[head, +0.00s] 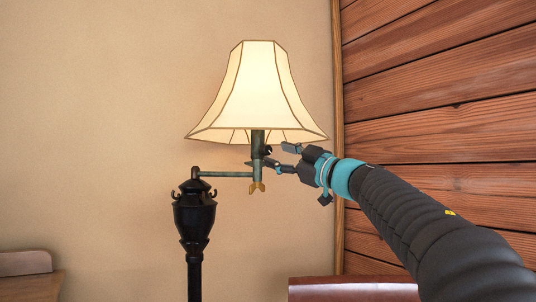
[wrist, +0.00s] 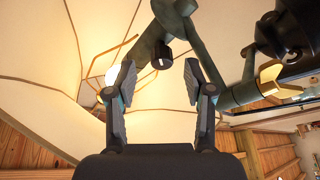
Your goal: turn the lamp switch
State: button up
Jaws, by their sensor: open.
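The lamp (head: 256,95) is lit, with a cream panelled shade on a black post and a swing arm. The lamp switch (wrist: 162,57) is a small dark knob with a pale mark, on the green-grey socket stem (wrist: 160,30). In the head view the switch (head: 268,150) shows small under the shade's rim, right of the stem. My gripper (head: 279,158) is open, just right of the stem and below the shade. In the wrist view my gripper's fingers (wrist: 158,76) stand either side of the switch's line, with the knob slightly beyond their tips. Contact cannot be told.
A brass wing piece (head: 257,187) hangs at the stem's bottom, and the swing arm (head: 225,174) runs left to the black post (head: 194,225). The shade is close above my gripper. A plank wall (head: 440,95) stands at right; a reddish-brown surface (head: 350,291) is below.

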jog(key=shift+v, duration=1.7)
